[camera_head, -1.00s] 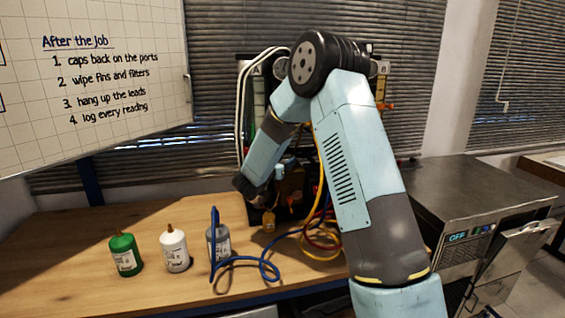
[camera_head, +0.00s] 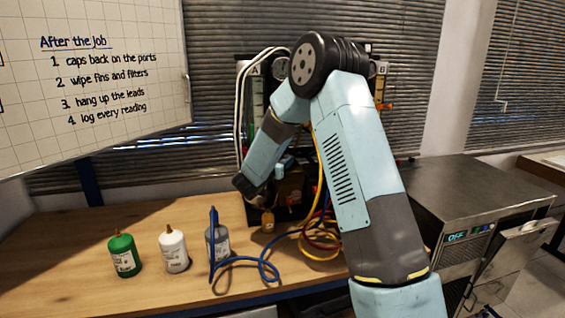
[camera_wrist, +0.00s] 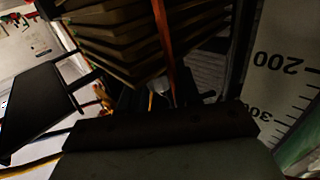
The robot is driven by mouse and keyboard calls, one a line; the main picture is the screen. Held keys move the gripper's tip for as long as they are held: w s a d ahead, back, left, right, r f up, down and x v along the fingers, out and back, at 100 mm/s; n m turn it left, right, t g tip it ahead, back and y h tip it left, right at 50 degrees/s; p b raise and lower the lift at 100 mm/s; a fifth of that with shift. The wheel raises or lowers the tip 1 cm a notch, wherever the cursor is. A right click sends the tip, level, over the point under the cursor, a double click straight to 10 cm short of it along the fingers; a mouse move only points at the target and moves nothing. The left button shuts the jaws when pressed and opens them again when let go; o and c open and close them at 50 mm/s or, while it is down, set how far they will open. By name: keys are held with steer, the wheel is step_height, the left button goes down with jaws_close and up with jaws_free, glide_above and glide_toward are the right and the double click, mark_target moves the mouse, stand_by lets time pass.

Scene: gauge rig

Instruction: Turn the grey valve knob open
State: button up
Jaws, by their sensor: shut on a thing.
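The gauge rig (camera_head: 257,95) stands at the back of the wooden bench, with gauge tubes marked A and B. My arm covers much of its middle. My gripper (camera_head: 284,178) is low in front of the rig, partly hidden behind my own wrist. In the wrist view its dark body spans the bottom, and my gripper (camera_wrist: 160,100) reaches in among dark rig parts. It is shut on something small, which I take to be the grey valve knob. The knob is hidden or too dark to make out, so its angle cannot be told.
Green (camera_head: 123,254), white (camera_head: 173,250) and grey (camera_head: 217,244) bottles stand on the bench at left. A blue lead (camera_head: 262,268) and yellow and red hoses lie coiled near the rig. A steel machine (camera_head: 470,195) stands at right. The bench's front left is clear.

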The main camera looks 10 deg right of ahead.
steer(key=shift+a+y, duration=0.1)
steer(key=shift+y, duration=0.2)
steer(key=shift+n+t, duration=0.3)
steer(key=n+t+y, duration=0.2)
steer(key=n+y, duration=0.1)
steer(key=y, duration=0.1)
steer(key=shift+t, duration=0.4)
steer(key=shift+n+t+y, duration=0.8)
steer(key=shift+n+y, duration=0.9)
steer(key=shift+y, duration=0.8)
steer(key=shift+n+y, duration=0.3)
steer(key=shift+y, duration=0.2)
steer(key=o, duration=0.9)
